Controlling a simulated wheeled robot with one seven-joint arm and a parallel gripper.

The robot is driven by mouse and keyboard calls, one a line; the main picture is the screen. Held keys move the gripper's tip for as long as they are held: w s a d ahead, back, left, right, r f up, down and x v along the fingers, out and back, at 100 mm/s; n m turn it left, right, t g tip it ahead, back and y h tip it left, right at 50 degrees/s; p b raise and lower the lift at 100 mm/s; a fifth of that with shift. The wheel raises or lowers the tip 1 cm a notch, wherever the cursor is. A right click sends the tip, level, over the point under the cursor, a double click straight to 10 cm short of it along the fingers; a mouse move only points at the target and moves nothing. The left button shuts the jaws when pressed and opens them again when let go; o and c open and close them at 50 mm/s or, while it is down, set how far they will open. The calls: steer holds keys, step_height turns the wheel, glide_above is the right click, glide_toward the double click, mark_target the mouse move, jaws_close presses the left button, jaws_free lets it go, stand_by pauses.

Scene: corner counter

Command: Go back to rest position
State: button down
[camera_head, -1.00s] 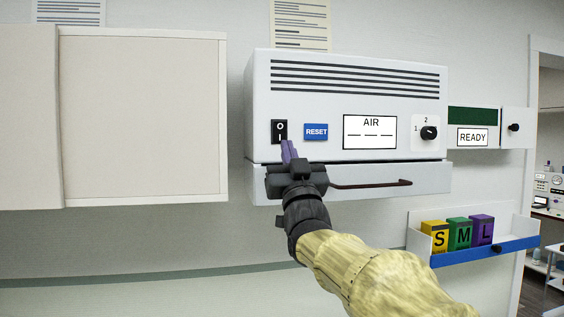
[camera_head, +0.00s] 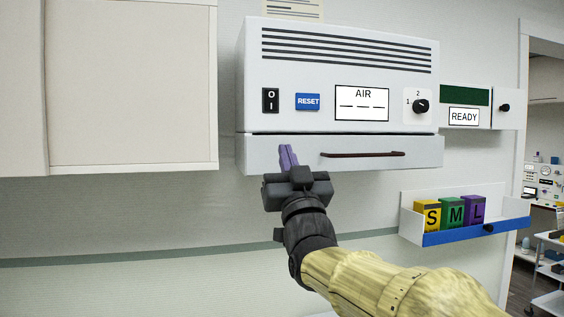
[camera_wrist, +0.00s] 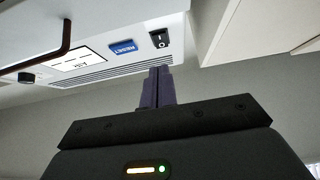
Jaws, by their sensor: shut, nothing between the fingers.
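My gripper (camera_head: 288,156) is shut and empty, its purple fingers together, in front of the lower left part of the white wall unit (camera_head: 345,75). The fingers also show in the wrist view (camera_wrist: 157,88), pointing up. The black rocker switch (camera_head: 270,100) is above the fingertips, and they are apart from it. The switch also shows in the wrist view (camera_wrist: 159,38). The blue RESET button (camera_head: 307,102) is to the right of the switch. The AIR display (camera_head: 362,103) shows dashes.
A drawer (camera_head: 420,152) with a dark red handle (camera_head: 362,154) is under the unit, just behind my gripper. A pale cabinet (camera_head: 130,85) hangs at the left. A blue-edged shelf (camera_head: 476,232) with S, M and L boxes is at the right.

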steer(key=w+d+f+g+h, duration=0.15)
steer(key=f+g, duration=0.25)
steer(key=f, duration=0.6)
steer(key=d+f+m+g+h, duration=0.1)
steer(key=d+f+g, duration=0.15)
steer(key=f, duration=0.85)
steer(key=d+f+g+h, duration=0.2)
steer(key=f+g, duration=0.3)
steer(key=f, duration=0.5)
steer(key=s+d+f+g, duration=0.3)
steer(key=s+f+g, duration=0.2)
steer(key=s+f, duration=0.5)
steer(key=s+d+f+m+g+h, duration=0.1)
steer(key=s+d+f+g, duration=0.2)
steer(key=s+f+g, duration=0.3)
steer(key=s+f, duration=0.5)
steer(key=f, duration=0.2)
steer(key=shift+s+d+m, duration=0.15)
steer(key=shift+s+m, duration=0.1)
steer(key=shift+m, duration=0.05)
steer(key=shift+g, duration=0.25)
